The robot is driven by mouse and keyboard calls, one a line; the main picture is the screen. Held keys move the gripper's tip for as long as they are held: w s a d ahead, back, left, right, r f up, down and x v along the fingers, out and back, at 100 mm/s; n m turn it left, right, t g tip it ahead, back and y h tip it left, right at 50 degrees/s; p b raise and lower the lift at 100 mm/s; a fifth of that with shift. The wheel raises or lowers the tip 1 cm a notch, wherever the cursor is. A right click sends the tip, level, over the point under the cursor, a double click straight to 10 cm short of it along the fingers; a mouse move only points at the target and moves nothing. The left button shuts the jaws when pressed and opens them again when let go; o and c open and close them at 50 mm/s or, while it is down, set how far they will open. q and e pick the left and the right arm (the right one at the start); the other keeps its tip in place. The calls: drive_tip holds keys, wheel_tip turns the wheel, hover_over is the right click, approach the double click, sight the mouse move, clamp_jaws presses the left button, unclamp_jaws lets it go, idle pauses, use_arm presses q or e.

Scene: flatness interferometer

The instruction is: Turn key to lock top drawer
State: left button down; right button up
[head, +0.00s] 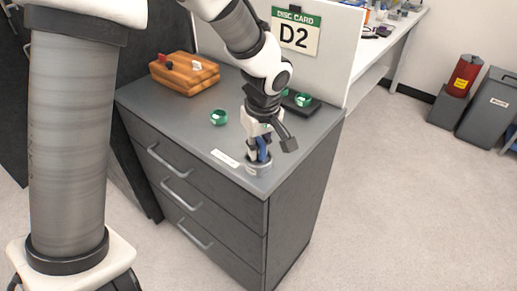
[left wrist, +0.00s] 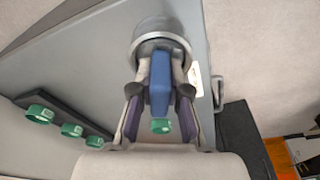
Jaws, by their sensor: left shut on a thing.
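The grey drawer cabinet (head: 210,185) has three drawers with bar handles, and its top drawer (head: 200,168) looks closed. A round metal lock (head: 258,168) stands on the front corner of the cabinet top; it also shows in the left wrist view (left wrist: 160,28). The blue key (left wrist: 160,84) stands at the lock, and its lower end is hidden. My left gripper (head: 259,152) is above the lock with its fingers shut on the blue key, one on each side. My right gripper is not in view.
A wooden block (head: 185,76) sits at the back left of the cabinet top. A loose green ring (head: 218,117) lies near the middle, and a black tray (head: 310,108) with green rings is behind my gripper. A sign panel (head: 320,62) stands at the back.

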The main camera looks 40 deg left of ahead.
use_arm(q)
drive_tip(key=shift+f+n+b, duration=0.1)
drive_tip(key=shift+n+b, duration=0.25)
drive_tip(key=shift+n, duration=1.35)
drive_tip(key=shift+n+g, duration=0.4)
drive_tip(key=shift+n, duration=0.5)
drive_tip(key=c, duration=1.1)
unclamp_jaws()
drive_tip(key=r, duration=0.4)
drive_tip(key=d+r, duration=0.1)
drive_tip(key=r, duration=0.7)
drive_tip(key=shift+s+d, duration=0.1)
drive_tip(key=shift+d, duration=0.25)
